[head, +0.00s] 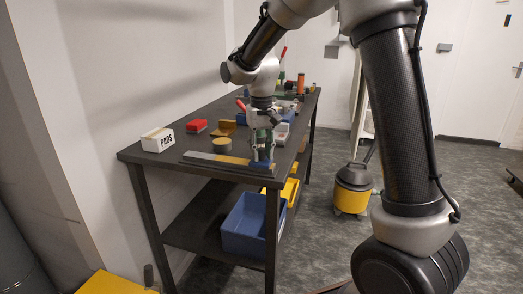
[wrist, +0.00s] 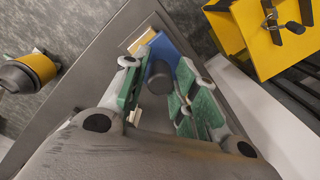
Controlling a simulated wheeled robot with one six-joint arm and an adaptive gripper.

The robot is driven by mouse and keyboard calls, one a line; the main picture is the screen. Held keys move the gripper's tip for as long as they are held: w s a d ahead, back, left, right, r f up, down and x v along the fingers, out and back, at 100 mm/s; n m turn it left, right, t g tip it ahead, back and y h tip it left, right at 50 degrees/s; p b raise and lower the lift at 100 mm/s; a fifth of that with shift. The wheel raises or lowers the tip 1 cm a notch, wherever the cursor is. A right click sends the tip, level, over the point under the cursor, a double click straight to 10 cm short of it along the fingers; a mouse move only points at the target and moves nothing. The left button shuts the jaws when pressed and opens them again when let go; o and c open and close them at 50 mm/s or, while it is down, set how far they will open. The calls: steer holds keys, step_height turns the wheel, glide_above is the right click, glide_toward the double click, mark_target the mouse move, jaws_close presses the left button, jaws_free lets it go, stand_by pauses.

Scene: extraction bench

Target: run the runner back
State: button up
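A flat grey rail (head: 207,157) lies along the near end of the dark bench. A blue runner (head: 262,164) sits at the rail's right part. It also shows in the wrist view (wrist: 168,47), with a dark round knob (wrist: 158,76) standing up from it. My gripper (head: 262,152) points down over the runner. In the wrist view, its green-padded fingers (wrist: 158,86) stand on either side of the knob. The fingers look apart, with a narrow gap at the right of the knob; contact on the left is unclear.
On the bench are a white PADS box (head: 158,140), a red block (head: 196,126), a round tin (head: 222,145) and a brown holder (head: 224,128). A blue bin (head: 243,226) is below. A yellow-black vacuum (head: 352,188) stands on the floor at right. A yellow box (wrist: 268,40) is near the wall.

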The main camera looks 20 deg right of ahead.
jaws_close()
steer(key=w+a, duration=0.4)
steer(key=a, duration=0.2)
steer(key=w+a, duration=0.5)
steer(key=a, duration=0.2)
steer(key=w+a, duration=0.4)
steer(key=a, duration=0.3)
steer(key=shift+w+a, duration=0.1)
steer(key=shift+w, duration=0.15)
steer(key=shift+r, duration=0.1)
steer(key=shift+a, duration=0.1)
steer(key=o, duration=0.6)
jaws_free()
steer(key=shift+w+a, duration=0.1)
steer(key=shift+c, duration=0.2)
step_height(320, 180, up, 12)
